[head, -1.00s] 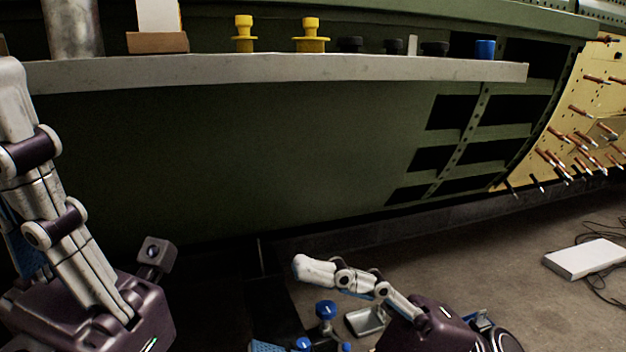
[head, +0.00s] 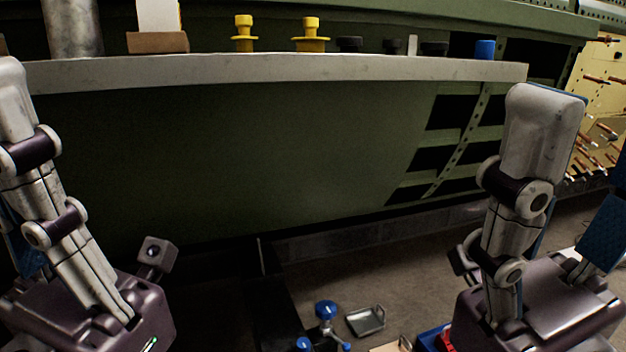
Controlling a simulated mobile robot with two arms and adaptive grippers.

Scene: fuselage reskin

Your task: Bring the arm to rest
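My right gripper (head: 588,150) is raised at the right with its fingers pointing up. Its grey finger stands in front of the green panel's right end, and a blue-padded finger shows at the right edge with a gap between them. It looks open and empty. My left gripper (head: 42,190) is at the left edge, one finger pointing up past the shelf's left end. Its other finger is mostly hidden or out of frame, so its opening cannot be judged.
A grey shelf (head: 270,72) crosses ahead with yellow fittings (head: 311,37), black knobs and a blue cup (head: 485,49). The green fuselage panel (head: 250,150) is below it. On the floor are a metal tray (head: 366,321) and a blue-knobbed stand (head: 326,310).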

